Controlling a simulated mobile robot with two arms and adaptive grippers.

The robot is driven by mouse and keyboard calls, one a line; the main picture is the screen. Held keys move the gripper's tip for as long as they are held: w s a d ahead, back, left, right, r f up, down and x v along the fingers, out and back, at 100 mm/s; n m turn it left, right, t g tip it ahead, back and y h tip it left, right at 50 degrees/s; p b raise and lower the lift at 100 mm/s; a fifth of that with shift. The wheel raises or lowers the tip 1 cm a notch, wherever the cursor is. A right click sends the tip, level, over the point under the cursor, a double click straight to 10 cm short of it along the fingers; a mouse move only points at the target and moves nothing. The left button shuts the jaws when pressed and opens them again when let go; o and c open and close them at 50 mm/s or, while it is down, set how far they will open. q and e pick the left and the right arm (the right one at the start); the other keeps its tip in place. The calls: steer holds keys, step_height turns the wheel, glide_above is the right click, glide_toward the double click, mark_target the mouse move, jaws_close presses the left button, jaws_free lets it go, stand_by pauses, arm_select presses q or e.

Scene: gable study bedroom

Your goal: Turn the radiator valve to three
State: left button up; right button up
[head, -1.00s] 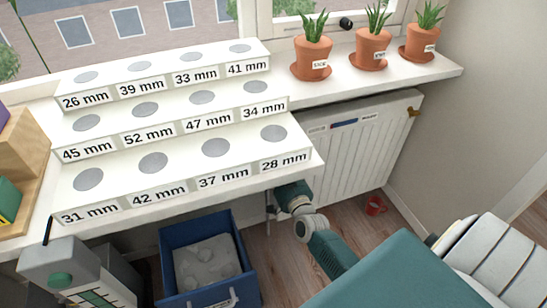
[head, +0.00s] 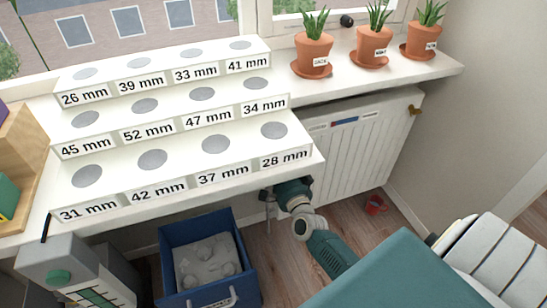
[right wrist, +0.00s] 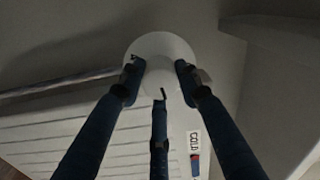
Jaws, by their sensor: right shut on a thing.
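The radiator valve (right wrist: 160,47) is a round white knob in the right wrist view, at the top end of the white radiator (right wrist: 75,135). My right gripper (right wrist: 160,75) is shut on it, with its dark blue fingers around the rim. I cannot read any numbers on the knob. In the head view the radiator (head: 362,145) hangs below the window sill. My right arm reaches in under the sill's edge there, and the sill and stepped stand hide the valve and fingertips. My left gripper is in neither view.
The window sill (head: 447,70) carries a white stepped stand (head: 222,165) with grey discs and several potted plants. A blue crate (head: 167,240) stands on the floor below. A label reading COLD (right wrist: 193,141) is on the radiator.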

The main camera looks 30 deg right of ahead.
steer(key=shift+d+r+m, duration=0.1)
steer(key=shift+m, duration=0.5)
steer(key=m+b, duration=0.1)
steer(key=m, duration=0.2)
steer(key=shift+m, duration=0.3)
steer(key=m+b, duration=0.1)
steer(key=m, duration=0.5)
steer(key=shift+m+h+b, duration=0.3)
steer(key=shift+h+b, duration=0.1)
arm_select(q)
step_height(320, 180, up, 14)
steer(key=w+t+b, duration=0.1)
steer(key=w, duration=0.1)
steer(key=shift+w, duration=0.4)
arm_select(e)
steer(key=shift+m, duration=2.6)
steer(key=o, duration=1.2)
steer(key=shift+c, duration=0.2)
